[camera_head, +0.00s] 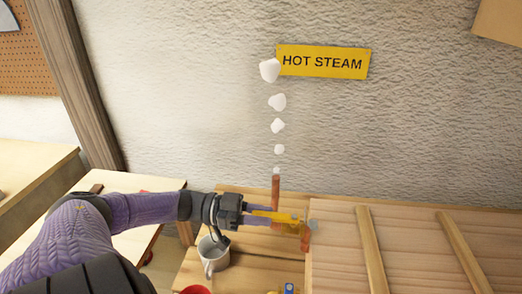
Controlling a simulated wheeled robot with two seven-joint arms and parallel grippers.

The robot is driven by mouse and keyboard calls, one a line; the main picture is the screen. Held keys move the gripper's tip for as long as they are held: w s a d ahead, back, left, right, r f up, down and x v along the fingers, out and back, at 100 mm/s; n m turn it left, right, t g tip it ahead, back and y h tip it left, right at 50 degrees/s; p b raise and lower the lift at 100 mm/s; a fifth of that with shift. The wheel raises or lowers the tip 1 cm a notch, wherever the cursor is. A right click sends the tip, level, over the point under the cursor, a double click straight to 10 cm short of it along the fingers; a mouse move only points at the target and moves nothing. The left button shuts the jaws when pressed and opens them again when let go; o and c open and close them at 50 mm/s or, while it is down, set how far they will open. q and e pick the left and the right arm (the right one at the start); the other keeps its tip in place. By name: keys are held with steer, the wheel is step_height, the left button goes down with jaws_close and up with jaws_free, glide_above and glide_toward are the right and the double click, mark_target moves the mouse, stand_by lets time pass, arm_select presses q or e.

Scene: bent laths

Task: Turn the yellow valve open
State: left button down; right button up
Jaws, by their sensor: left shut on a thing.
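The yellow valve (291,218) sits by a copper-coloured pipe (276,190) in the lower middle of the head view. The pipe's upright end points up, and a column of white puffs (278,102) rises above it. My left gripper (270,214) reaches in from the left and is shut on the yellow valve. The jaws and the valve overlap, so the exact grip and the valve's angle are hard to tell. My right gripper is not in view.
A yellow HOT STEAM sign (322,62) hangs on the rough wall. A slatted wooden panel (400,245) fills the lower right. A red round thing (195,290) shows at the bottom edge.

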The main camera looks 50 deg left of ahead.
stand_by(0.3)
arm_select(q)
steer(key=c, duration=0.5)
jaws_free()
steer(key=b+v, duration=0.1)
steer(key=v, duration=0.9)
